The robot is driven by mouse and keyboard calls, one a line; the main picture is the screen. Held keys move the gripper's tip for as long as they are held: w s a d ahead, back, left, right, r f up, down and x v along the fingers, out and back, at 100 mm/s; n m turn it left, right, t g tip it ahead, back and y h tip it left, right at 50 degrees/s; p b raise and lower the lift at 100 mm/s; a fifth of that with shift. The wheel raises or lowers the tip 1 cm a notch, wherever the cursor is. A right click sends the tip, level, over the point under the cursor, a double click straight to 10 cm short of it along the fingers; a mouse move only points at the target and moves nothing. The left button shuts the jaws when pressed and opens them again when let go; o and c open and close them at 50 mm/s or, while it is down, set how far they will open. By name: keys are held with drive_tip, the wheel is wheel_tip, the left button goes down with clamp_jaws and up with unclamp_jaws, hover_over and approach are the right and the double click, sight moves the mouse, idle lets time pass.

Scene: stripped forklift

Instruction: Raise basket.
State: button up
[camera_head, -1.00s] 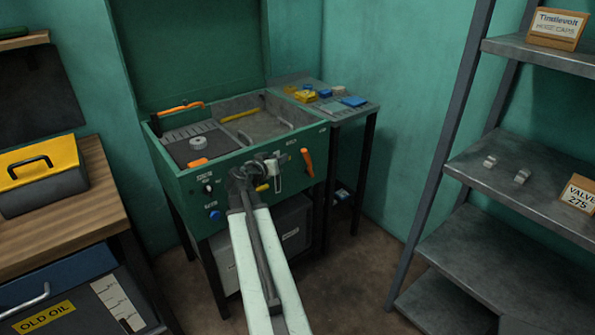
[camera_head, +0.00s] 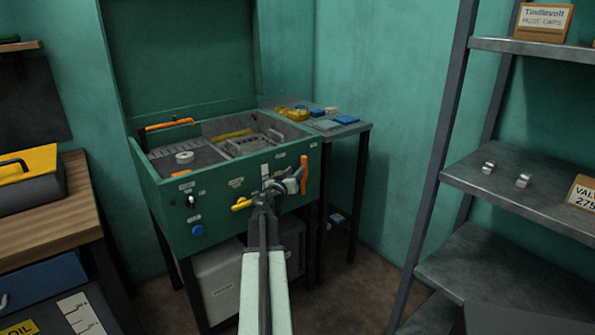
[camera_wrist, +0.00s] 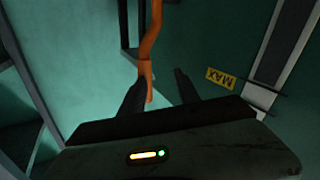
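The green parts washer (camera_head: 235,210) stands with its lid up. A grey basket (camera_head: 258,142) sits in its right-hand basin, high enough that its slotted top shows near the rim. An orange lever (camera_head: 303,175) is on the right of the washer's front panel. My gripper (camera_head: 279,186) is at the front panel, just left of the lever. In the wrist view the lever (camera_wrist: 149,62) hangs down with its lower end between my two spread dark fingers (camera_wrist: 158,92), closer to the left one. I cannot tell whether they touch.
A yellow handle (camera_head: 241,204) and a blue knob (camera_head: 197,230) are on the front panel. A side table (camera_head: 352,134) with small parts stands right of the washer. A metal shelf (camera_head: 510,180) is at right, a wooden bench (camera_head: 60,205) at left.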

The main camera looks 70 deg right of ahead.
drive_tip(key=d, duration=0.2)
drive_tip(key=shift+w+d+f, duration=0.1)
drive_tip(key=shift+d+f, duration=0.1)
drive_tip(key=shift+d, duration=0.1)
clamp_jaws()
idle(1.0)
unclamp_jaws()
drive_tip(key=shift+a, duration=0.1)
